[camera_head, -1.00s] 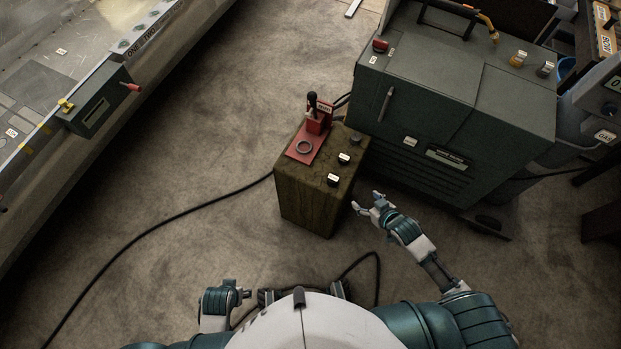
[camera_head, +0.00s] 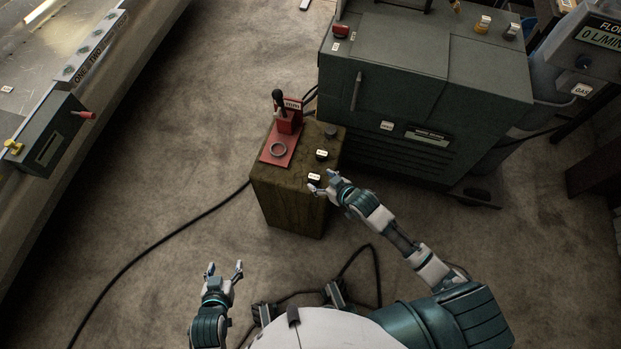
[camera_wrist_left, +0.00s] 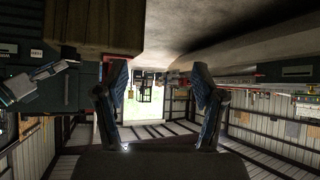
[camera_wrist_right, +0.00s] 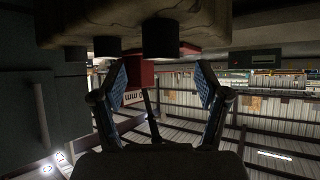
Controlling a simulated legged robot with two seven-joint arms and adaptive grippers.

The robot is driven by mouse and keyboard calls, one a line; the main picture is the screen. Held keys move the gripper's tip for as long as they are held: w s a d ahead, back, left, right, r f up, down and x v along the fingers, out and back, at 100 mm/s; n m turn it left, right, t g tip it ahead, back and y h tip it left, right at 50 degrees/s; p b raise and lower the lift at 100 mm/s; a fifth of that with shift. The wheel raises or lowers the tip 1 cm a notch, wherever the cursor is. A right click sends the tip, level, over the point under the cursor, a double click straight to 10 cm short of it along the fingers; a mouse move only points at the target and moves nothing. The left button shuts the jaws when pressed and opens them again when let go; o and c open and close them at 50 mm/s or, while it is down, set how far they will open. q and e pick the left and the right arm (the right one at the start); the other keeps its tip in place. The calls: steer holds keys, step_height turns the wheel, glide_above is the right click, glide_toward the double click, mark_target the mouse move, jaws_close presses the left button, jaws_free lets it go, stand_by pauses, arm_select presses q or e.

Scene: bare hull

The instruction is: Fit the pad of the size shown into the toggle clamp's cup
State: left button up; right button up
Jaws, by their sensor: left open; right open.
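The red toggle clamp (camera_head: 288,120) with a black handle stands on a wooden block (camera_head: 290,205). A sign (camera_head: 293,104) on the clamp is too small to read fully. Three dark round pads stand along the block's right side: a near pad (camera_head: 314,179), a middle pad (camera_head: 321,155) and a far pad (camera_head: 330,132). Labels on the near two are unreadable. My right gripper (camera_head: 324,184) is open and empty beside the near pad. My left gripper (camera_head: 225,270) is open and empty, left of and nearer than the block.
A large green-grey machine (camera_head: 420,95) stands behind and right of the block. A metal bench (camera_head: 75,110) with a control box (camera_head: 45,135) runs along the left. Black cable (camera_head: 150,245) crosses the floor. Floor between bench and block is otherwise clear.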

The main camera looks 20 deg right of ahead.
mark_target(313, 179)
steer(key=shift+w+d+f+b, duration=0.2)
steer(key=shift+w+f+b, duration=0.55)
steer(key=shift+f, duration=0.35)
steer(key=shift+w+a+f+b, duration=0.2)
steer(key=shift+w+a+f, duration=0.1)
steer(key=shift+w+a, duration=0.25)
steer(key=shift+w+a+f+b, duration=0.15)
steer(key=shift+w+a+f, duration=0.1)
steer(key=shift+w+a, duration=0.25)
steer(key=shift+a+r, duration=0.15)
steer(key=shift+a, duration=0.25)
arm_select(q)
steer(key=w+d+r+t+h, duration=0.1)
steer(key=w+r+t, duration=0.3)
steer(key=r, duration=0.1)
steer(key=shift+w+d+t, duration=0.3)
steer(key=shift+d, duration=0.1)
arm_select(e)
steer(key=shift+d, duration=0.1)
